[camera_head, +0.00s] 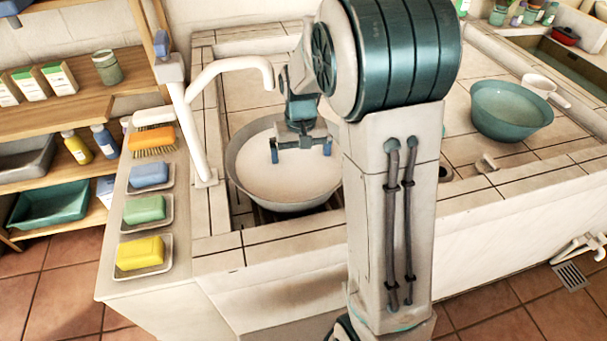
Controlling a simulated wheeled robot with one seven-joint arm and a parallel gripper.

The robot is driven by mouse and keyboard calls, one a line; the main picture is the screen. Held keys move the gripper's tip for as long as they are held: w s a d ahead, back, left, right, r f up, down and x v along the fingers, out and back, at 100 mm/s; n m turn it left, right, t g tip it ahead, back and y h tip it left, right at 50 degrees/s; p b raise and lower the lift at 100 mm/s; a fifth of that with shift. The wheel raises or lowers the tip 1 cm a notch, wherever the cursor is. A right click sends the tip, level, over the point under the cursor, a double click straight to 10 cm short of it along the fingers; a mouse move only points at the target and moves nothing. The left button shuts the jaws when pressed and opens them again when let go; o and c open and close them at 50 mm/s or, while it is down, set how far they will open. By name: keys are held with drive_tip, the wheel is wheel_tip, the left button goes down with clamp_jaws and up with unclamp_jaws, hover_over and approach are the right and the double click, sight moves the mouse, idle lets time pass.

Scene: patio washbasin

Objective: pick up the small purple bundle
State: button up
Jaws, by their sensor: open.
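I see no small purple bundle in the head view. My arm blocks part of the washbasin, so anything behind it is hidden. My gripper (300,152) points down over the grey basin (245,187), with its two blue-tipped fingers spread apart and nothing between them. The basin looks filled with a pale, flat surface, and I see no object on it. I cannot tell how far the fingertips are above that surface.
A white faucet (198,130) rises left of the basin. Soap dishes hold blue (149,174), green (144,208) and yellow (140,253) blocks. An orange brush (152,140) lies behind them. A teal bowl (508,112) and a white dipper (540,86) stand on the right tiles.

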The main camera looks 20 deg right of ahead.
sight(303, 167)
drive_tip(key=f, duration=0.4)
drive_tip(key=shift+d+f, duration=0.2)
drive_tip(key=c, duration=1.3)
drive_tip(key=shift+r, duration=0.15)
